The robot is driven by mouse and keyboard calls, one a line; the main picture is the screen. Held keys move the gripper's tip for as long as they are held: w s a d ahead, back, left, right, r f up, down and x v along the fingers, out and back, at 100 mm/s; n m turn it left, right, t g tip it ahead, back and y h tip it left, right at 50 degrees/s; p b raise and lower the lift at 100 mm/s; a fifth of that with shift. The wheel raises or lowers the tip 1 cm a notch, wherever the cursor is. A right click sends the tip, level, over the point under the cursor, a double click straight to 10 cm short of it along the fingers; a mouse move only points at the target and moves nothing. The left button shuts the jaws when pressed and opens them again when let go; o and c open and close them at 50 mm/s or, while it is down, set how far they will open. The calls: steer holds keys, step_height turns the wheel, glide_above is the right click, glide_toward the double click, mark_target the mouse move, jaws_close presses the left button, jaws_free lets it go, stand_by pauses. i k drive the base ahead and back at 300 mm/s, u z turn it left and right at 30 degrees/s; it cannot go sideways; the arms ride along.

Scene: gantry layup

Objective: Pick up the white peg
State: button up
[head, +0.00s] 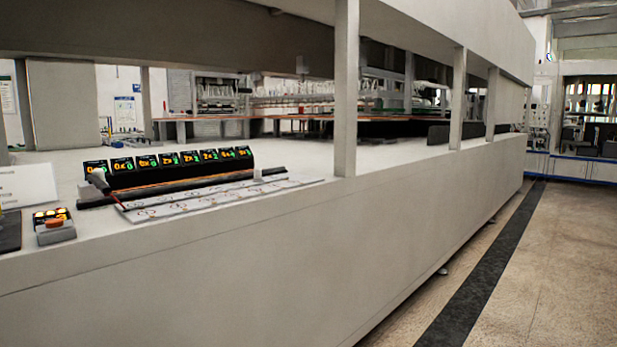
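A small whitish upright piece (99,181), which may be the white peg, stands at the left end of a dark rail (190,185) on the long pale bench. A second small pale piece (257,173) stands near the rail's right end. Both are too small for me to tell which is the peg. My gripper is not in view.
Several small displays (170,160) line the rail's back. A flat white board with circle marks (215,197) lies in front. A box with an orange button (54,226) sits left. Posts (346,90) and an overhead beam frame the bench. The aisle floor (540,270) is clear.

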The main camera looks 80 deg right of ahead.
mark_target(257, 172)
steer(key=z, duration=2.3)
steer(key=k, duration=0.5)
steer(key=z, duration=1.25)
steer(key=i, duration=0.95)
steer(key=u, duration=1.9)
